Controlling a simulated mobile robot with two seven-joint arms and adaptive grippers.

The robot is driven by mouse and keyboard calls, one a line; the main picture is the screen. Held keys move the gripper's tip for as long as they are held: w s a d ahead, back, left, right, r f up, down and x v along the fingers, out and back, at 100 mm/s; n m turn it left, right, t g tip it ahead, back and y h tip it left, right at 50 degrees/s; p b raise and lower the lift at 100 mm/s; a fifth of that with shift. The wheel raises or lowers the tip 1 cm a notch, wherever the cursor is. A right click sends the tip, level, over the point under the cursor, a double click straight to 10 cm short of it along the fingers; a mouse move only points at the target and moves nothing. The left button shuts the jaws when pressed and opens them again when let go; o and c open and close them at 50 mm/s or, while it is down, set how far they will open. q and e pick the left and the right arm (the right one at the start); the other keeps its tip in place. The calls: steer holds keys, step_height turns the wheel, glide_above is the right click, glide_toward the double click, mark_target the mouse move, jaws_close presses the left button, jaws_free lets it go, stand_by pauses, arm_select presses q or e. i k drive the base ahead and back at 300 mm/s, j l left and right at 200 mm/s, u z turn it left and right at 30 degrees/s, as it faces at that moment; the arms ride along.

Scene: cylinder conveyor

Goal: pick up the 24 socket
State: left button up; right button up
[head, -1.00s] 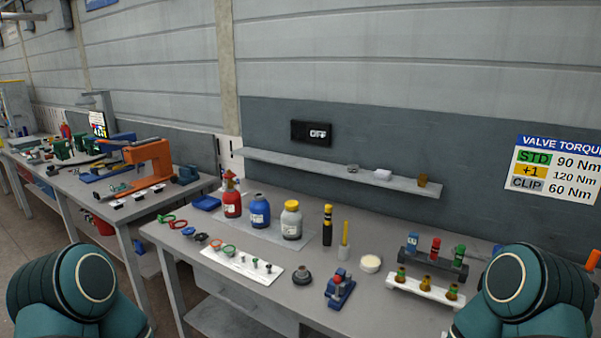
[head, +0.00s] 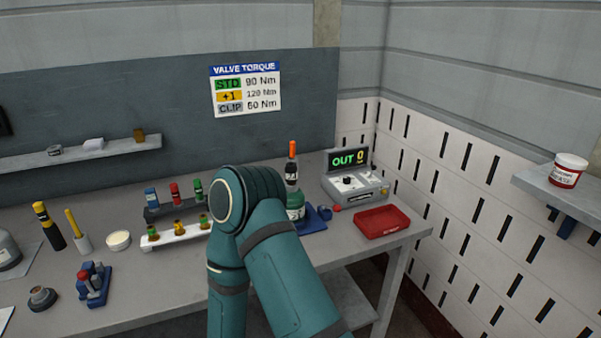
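I cannot make out a socket marked 24. A dark rack (head: 176,207) holds blue, red and green topped pieces on the bench. A white rack (head: 162,239) in front of it holds several amber and green pieces. No size marks are readable on them. One of my arms rises in front of the bench and hides part of it, beside the white rack's right end. Neither of my grippers shows in the head view.
On the grey bench (head: 150,290) are a red tray (head: 382,222), a grey box reading OUT 0 (head: 355,184), a blue stand (head: 314,218), a white dish (head: 118,240) and a blue fixture (head: 94,284). A shelf (head: 70,157) is behind; a slotted wall (head: 460,200) stands right.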

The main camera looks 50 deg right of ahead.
mark_target(290, 169)
steer(key=z, duration=1.6)
